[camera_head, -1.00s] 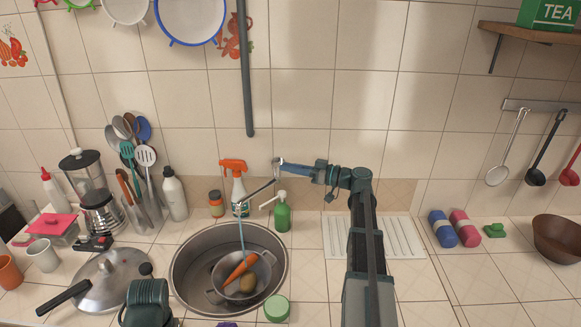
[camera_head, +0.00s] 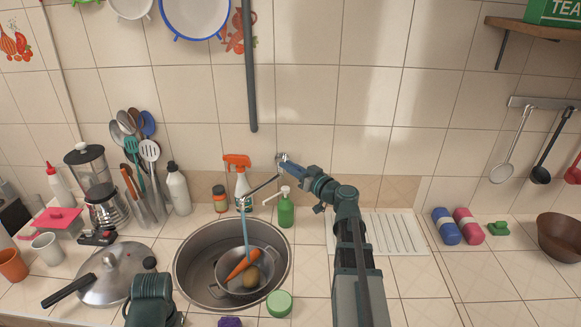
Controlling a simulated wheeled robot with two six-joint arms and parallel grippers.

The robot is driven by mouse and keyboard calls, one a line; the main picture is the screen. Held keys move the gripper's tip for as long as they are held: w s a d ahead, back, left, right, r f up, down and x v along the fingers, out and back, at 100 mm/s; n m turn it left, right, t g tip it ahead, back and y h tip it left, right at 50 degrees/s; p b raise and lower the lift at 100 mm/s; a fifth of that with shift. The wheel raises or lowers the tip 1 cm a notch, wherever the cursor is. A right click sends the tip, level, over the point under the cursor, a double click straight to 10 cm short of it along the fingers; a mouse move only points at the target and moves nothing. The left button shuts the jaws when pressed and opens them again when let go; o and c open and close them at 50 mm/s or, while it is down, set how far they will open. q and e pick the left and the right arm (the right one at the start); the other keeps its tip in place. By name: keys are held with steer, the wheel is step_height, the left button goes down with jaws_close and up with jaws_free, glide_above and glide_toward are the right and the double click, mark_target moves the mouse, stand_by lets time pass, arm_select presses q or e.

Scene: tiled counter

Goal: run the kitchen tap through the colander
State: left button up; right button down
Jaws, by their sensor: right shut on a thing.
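The colander (camera_head: 232,285) sits in the round sink (camera_head: 190,285) with a carrot (camera_head: 243,263) and a potato (camera_head: 251,278) in it. The tap's thin spout (camera_head: 262,185) reaches left over the sink. A bluish stream of water (camera_head: 245,232) falls from it into the colander. My right gripper (camera_head: 285,162) is at the top of the tap, shut on its silver lever (camera_head: 281,157); the fingers partly hide the lever. Part of my left arm shows at the bottom left, with its gripper out of view.
A spray bottle (camera_head: 242,185) and a green soap bottle (camera_head: 286,210) stand behind the sink, close to the tap. A lidded pan (camera_head: 115,275) is left of the sink. A green round item (camera_head: 279,303) lies at its front right. The counter at the front right is clear.

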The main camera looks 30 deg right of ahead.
steer(key=c, duration=0.8)
jaws_free()
steer(key=shift+c, duration=0.2)
steer(key=v, duration=1.3)
steer(key=shift+s, duration=0.4)
